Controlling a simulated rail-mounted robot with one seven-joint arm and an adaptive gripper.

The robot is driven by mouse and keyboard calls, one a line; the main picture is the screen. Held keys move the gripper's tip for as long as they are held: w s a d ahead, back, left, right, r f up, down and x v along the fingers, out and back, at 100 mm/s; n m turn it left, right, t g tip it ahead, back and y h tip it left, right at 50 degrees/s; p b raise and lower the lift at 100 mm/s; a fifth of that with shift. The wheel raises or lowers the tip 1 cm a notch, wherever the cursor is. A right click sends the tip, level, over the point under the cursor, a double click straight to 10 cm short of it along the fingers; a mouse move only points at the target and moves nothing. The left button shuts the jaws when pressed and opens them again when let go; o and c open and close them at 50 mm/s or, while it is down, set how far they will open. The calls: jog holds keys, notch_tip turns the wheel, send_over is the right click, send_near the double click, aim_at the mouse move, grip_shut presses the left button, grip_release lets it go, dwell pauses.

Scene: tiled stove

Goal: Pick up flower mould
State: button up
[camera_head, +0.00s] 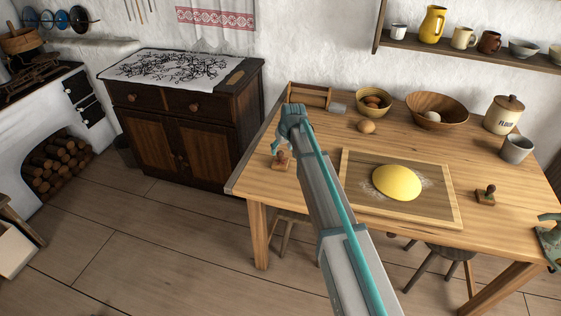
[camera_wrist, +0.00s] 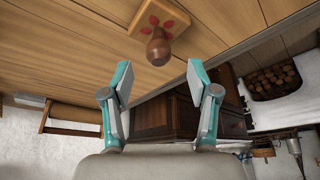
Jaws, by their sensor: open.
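A wooden mould with red petal marks on its square base and a brown knob handle, which looks like the flower mould (camera_wrist: 158,48), lies beyond my open fingertips in the wrist view. In the head view this mould (camera_head: 280,163) sits near the left edge of the table, just below my gripper (camera_head: 280,143). My gripper (camera_wrist: 160,78) is open, with nothing between its fingers. A second wooden mould (camera_head: 486,196) stands at the right of the table; its marking is too small to tell.
A pastry board (camera_head: 440,212) with yellow dough (camera_head: 397,182) lies right of my arm. Behind it are an egg (camera_head: 366,127), a small egg bowl (camera_head: 372,104), a large wooden bowl (camera_head: 430,109), a flour jar (camera_head: 503,114) and a wooden box (camera_head: 309,97). A dark cabinet (camera_head: 180,134) stands left.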

aim_at(281, 152)
jog(key=shift+p+x, duration=0.8)
jog(key=shift+x, duration=1.55)
grip_shut()
